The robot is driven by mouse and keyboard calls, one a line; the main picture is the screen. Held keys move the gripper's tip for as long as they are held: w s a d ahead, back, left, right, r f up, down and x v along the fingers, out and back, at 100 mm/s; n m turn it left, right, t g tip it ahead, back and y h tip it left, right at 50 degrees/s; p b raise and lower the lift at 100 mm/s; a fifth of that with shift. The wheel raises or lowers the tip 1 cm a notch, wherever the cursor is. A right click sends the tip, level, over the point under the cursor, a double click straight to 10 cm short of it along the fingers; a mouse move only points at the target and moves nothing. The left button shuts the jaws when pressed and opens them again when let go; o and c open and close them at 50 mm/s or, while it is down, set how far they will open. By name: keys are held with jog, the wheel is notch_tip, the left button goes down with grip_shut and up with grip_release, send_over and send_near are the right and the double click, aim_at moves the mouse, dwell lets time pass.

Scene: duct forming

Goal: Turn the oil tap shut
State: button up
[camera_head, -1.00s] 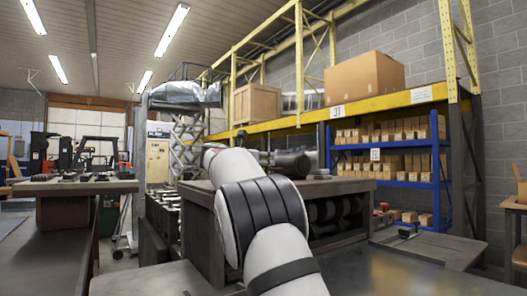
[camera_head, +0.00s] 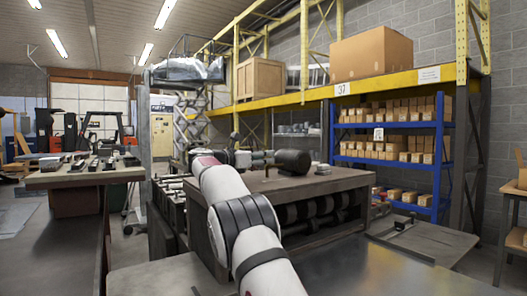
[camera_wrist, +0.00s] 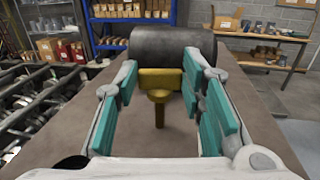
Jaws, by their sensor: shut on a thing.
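The oil tap (camera_wrist: 160,80) is a brass-yellow fitting with a broad crosspiece and a round-headed stem pointing toward the camera. It sits at the near end of a dark cylindrical drum (camera_wrist: 170,47). My gripper (camera_wrist: 161,76) has its teal-padded fingers on both sides of the crosspiece and is shut on it. In the head view, the drum (camera_head: 293,162) lies on the dark workbench (camera_head: 322,182), and my gripper (camera_head: 262,158) reaches it from the left. The tap is too small to make out there.
A blue shelf rack (camera_head: 437,148) with small cartons stands behind the bench at right. A side table (camera_head: 95,175) with parts is at left. A grey metal surface (camera_head: 390,275) spans the front right. The bench top around the drum is mostly clear.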

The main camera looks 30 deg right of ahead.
jog(key=shift+d+f+m+g+p, duration=0.1)
jog(key=shift+m+g+p, duration=0.2)
jog(key=shift+g+p, duration=0.45)
jog(key=o, duration=1.1)
jog(key=shift+o, duration=0.2)
jog(key=shift+t, duration=0.25)
jog(key=a, duration=0.4)
jog(key=s+a, duration=0.1)
jog(key=a, duration=0.7)
jog(key=shift+s, duration=0.35)
jog(key=shift+c, duration=0.6)
